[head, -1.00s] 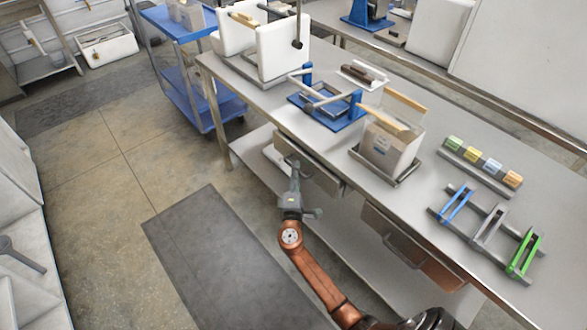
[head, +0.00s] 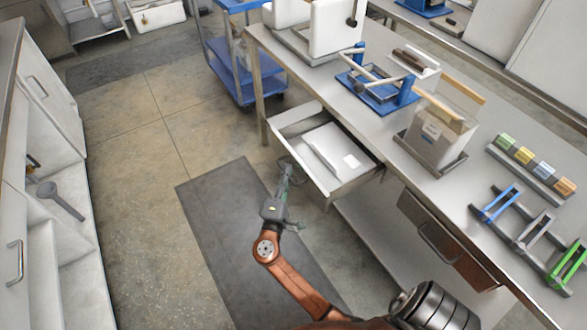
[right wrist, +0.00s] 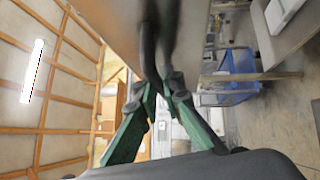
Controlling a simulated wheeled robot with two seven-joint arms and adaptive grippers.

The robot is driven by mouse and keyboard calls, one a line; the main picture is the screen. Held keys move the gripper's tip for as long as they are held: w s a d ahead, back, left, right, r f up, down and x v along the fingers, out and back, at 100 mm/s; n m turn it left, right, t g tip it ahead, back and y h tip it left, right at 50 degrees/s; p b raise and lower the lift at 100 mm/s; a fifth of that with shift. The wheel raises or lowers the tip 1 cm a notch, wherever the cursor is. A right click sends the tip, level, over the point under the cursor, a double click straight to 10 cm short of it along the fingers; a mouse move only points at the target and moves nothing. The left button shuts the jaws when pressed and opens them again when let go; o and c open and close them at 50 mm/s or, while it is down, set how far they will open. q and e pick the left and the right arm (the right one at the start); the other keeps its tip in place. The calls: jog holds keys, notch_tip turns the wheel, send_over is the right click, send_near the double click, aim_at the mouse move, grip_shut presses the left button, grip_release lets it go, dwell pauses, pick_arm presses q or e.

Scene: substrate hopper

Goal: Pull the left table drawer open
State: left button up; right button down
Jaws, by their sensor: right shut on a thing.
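The left table drawer (head: 301,128) stands well out from under the steel table (head: 455,196), and its inside shows in the head view. A white booklet or stack of paper (head: 333,152) lies in it. My right gripper (head: 288,168) is at the drawer's front, shut on the dark bar handle. In the right wrist view, the green fingers (right wrist: 158,88) close around the handle (right wrist: 149,52), in front of the drawer's grey front panel (right wrist: 186,38). Their tips partly hide the grip. My left gripper is in neither view.
The right drawer (head: 446,238) is shut. A blue cart (head: 243,75) stands beyond the table's far end. A white cabinet (head: 45,120) with open shelves is at the left. Floor and a dark mat (head: 235,230) lie clear between.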

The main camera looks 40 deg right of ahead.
jog(key=shift+a+f, duration=0.1)
jog(key=shift+a, duration=0.45)
jog(key=c, duration=2.3)
grip_release()
